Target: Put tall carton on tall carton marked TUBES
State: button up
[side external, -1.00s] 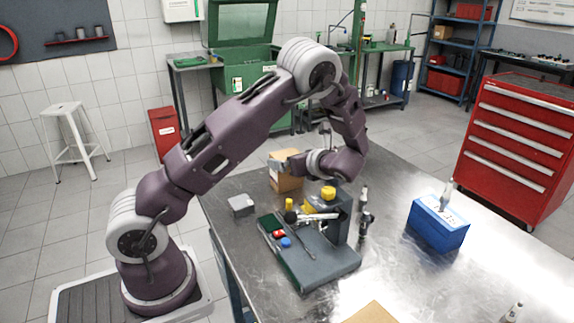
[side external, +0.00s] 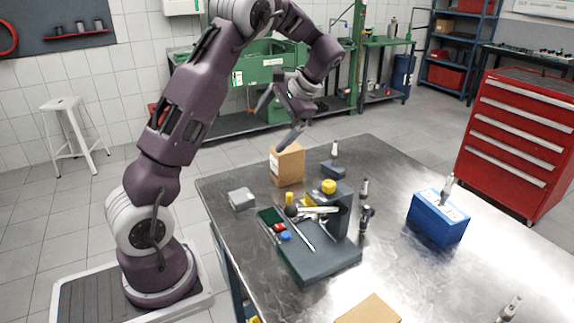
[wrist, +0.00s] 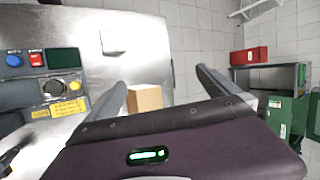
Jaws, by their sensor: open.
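A brown carton (side external: 289,167) stands upright at the far left of the table, with a pale label on its left face; I cannot read the label. It also shows in the wrist view (wrist: 144,99), beyond and between the fingers. The top of a second brown carton (side external: 370,309) shows at the bottom edge of the side view; the rest is cut off. I cannot tell which one is marked TUBES. My gripper (side external: 279,117) is open and empty, in the air above the far carton, its fingers apart and not touching it. It shows in the wrist view too (wrist: 160,80).
A grey fixture (side external: 318,255) with buttons and a yellow knob stands mid-table, close to the far carton. A small grey block (side external: 241,199), a dark block (side external: 333,169), a blue box (side external: 438,219) and several upright tools stand around it. The right front tabletop is mostly clear.

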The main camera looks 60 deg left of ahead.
aim_at(287, 164)
jog(key=w+a+r+n+t+h, duration=0.15)
jog(key=w+n+t+h, duration=0.35)
jog(key=n, duration=1.1)
jog(key=shift+m+g+h, duration=0.3)
jog(key=shift+g+h, duration=0.1)
jog(key=f, duration=1.6)
jog(key=shift+w+a, duration=0.1)
jog(key=shift+a, duration=0.15)
jog(key=c, duration=1.9)
jog(key=shift+r, duration=0.15)
